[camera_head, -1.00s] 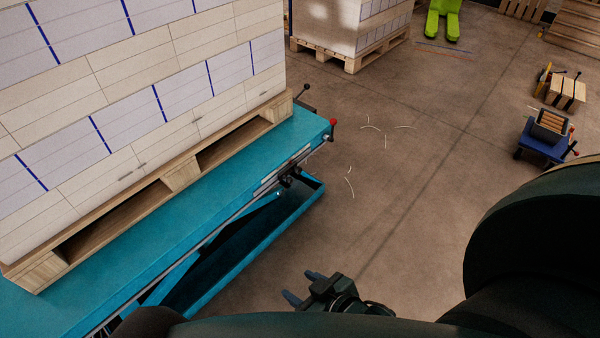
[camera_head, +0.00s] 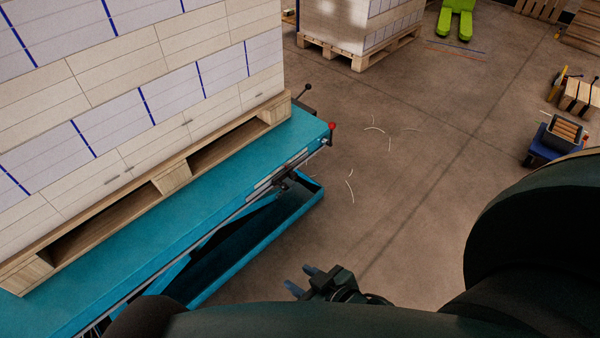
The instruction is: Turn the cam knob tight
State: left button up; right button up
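A small dark fitting (camera_head: 281,184) sits on the rail along the side of the teal lift table (camera_head: 225,190), near its right end. It may be the cam knob, but it is too small and dark to tell its shape or how tight it is. My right gripper (camera_head: 302,279) is at the bottom middle, over the floor in front of the table. Its two bluish fingers are apart with nothing between them. It is clear of the fitting, which lies above it in the picture. My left gripper is not in view.
Wrapped reams on a wooden pallet (camera_head: 171,178) fill the table top. A red-tipped lever (camera_head: 332,126) and a black-tipped lever (camera_head: 308,87) stick up at its right end. A blue cart (camera_head: 541,150) stands at the right. The middle floor is clear apart from thin pale strips.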

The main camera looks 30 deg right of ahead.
aim_at(294, 175)
jog(key=i+l+u, duration=0.35)
jog(key=l, duration=1.8)
jog(key=l+u, duration=0.4)
jog(key=l, duration=1.7)
jog(key=i+l, duration=0.45)
jog(key=l+u, duration=0.05)
